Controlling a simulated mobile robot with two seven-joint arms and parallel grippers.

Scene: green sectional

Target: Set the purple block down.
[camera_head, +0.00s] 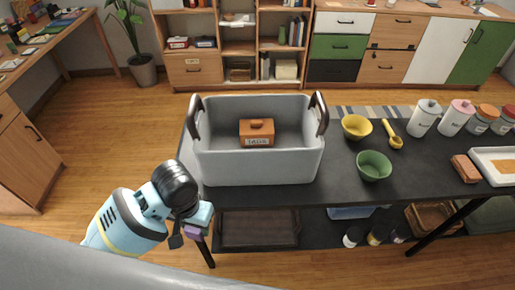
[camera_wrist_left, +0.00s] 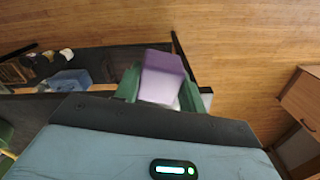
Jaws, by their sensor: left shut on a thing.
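The purple block (camera_wrist_left: 161,75) is held between the green fingers of my left gripper (camera_wrist_left: 160,92) in the left wrist view. My right gripper is not in view.
A grey bin (camera_head: 260,168) with dark handles stands on the table, holding a brown box (camera_head: 257,131). A green bowl (camera_head: 374,166), a yellow bowl (camera_head: 356,127) and a yellow scoop (camera_head: 393,138) are to its right. Canisters (camera_head: 424,118) stand farther right. A lower shelf (camera_head: 325,243) lies underneath.

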